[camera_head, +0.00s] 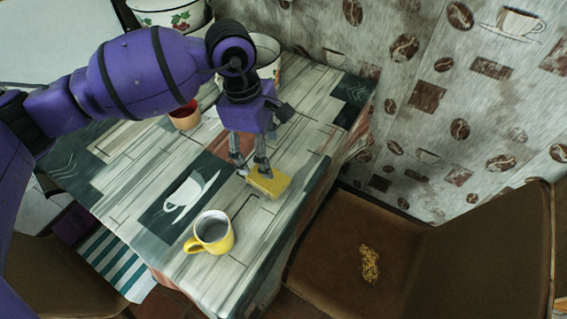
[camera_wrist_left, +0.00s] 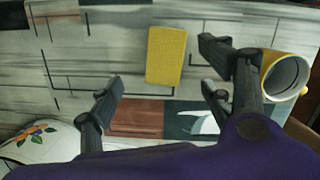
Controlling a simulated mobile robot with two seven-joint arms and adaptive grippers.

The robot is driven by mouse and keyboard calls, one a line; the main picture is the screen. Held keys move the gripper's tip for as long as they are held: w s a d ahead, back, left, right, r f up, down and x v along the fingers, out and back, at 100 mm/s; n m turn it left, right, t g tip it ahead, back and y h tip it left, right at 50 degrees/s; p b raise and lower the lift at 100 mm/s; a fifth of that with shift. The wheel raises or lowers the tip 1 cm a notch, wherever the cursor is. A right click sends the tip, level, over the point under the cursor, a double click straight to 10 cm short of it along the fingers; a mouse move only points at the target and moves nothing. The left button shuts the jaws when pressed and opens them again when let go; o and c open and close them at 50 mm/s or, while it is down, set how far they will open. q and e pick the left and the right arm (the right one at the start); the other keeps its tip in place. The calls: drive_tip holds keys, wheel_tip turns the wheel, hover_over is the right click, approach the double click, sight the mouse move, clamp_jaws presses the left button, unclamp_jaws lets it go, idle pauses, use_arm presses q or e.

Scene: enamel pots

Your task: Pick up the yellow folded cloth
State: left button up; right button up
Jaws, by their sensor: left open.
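The yellow folded cloth (camera_head: 268,183) lies flat on the table, near its right edge in the head view. In the left wrist view the cloth (camera_wrist_left: 166,55) is a yellow rectangle, seen beyond and between the two spread fingers. My left gripper (camera_head: 252,170) is open and empty, pointing down over the cloth. Its fingertips look close to the cloth's far edge in the head view, but I cannot tell whether they touch it. The open fingers also show in the left wrist view (camera_wrist_left: 160,65). My right gripper is in neither view.
A yellow mug (camera_head: 213,232) stands on the table (camera_head: 130,170) near the cloth. A red-orange cup (camera_head: 185,117) and enamel pots (camera_head: 170,14) stand farther back. A brown chair (camera_head: 345,235) is beside the table's right edge. The wall is on the right.

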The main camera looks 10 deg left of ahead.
sight(268, 180)
use_arm(q)
drive_tip(key=shift+w+a+f+m+g, duration=0.1)
drive_tip(key=shift+a+f+m+g, duration=0.25)
drive_tip(key=shift+f+m, duration=0.4)
drive_tip(key=shift+r+m, duration=0.1)
drive_tip(key=shift+m, duration=0.85)
drive_tip(key=shift+s+d, duration=0.15)
drive_tip(key=shift+s, duration=0.2)
drive_tip(key=shift+s+d+f, duration=0.1)
drive_tip(key=shift+d+f, duration=0.1)
drive_tip(key=shift+f, duration=1.6)
drive_tip(key=f, duration=0.3)
drive_tip(key=shift+d+f+p, duration=0.2)
drive_tip(key=shift+f+p, duration=0.05)
drive_tip(key=shift+p, duration=0.1)
drive_tip(key=shift+f, duration=0.2)
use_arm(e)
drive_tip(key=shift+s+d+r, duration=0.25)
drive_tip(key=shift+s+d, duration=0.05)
use_arm(q)
drive_tip(key=c, duration=1.1)
